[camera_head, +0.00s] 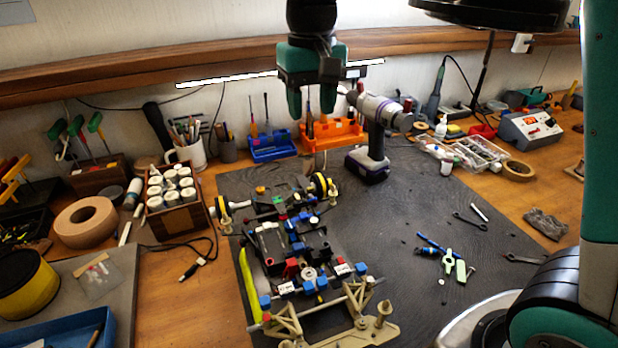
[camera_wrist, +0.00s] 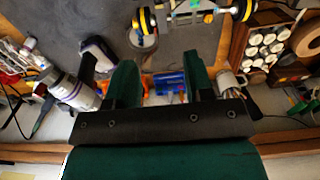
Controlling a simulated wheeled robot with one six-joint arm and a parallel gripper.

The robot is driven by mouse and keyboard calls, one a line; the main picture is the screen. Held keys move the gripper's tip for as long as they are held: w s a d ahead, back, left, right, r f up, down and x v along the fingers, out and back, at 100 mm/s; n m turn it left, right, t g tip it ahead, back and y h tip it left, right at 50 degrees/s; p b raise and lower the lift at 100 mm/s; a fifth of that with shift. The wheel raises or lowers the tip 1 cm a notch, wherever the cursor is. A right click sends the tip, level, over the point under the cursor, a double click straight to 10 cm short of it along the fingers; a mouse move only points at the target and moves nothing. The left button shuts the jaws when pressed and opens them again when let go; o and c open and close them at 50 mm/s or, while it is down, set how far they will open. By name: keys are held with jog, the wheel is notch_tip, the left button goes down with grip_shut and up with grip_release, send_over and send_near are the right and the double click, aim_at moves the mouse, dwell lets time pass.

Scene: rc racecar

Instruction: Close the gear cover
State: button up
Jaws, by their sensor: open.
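The RC racecar (camera_head: 270,243) sits on a dark mat in the middle of the head view, with black, blue, red and white parts on its chassis and tan parts at its near end. I cannot tell for sure which part is the gear cover or how far it stands open. A yellow-rimmed wheel (camera_head: 319,184) is at the far end, and part of that end shows at the top of the wrist view (camera_wrist: 195,18). My gripper (camera_head: 311,108) is open and empty, pointing down, high above and beyond the car. Its spread fingers also show in the wrist view (camera_wrist: 163,85).
A purple-grey drill (camera_head: 371,135) stands right of my gripper. Blue (camera_head: 271,147) and orange (camera_head: 330,134) tool holders stand behind the mat. A crate of white bottles (camera_head: 172,222) is left of the car. Small tools, including a blue pen (camera_head: 432,243), lie on the mat at right.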

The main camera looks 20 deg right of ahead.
aim_at(310, 188)
jog(key=f, duration=0.5)
jog(key=f+p, duration=0.1)
jog(key=f, duration=0.5)
jog(key=f+p, duration=0.1)
jog(key=f, duration=0.5)
jog(key=shift+w+f, duration=0.15)
jog(key=shift+w, duration=0.1)
grip_shut()
jog(key=shift+s+f+t+b, duration=0.1)
jog(key=shift+f+t+b, duration=0.4)
jog(key=shift+b, duration=0.45)
jog(key=shift+r, duration=0.2)
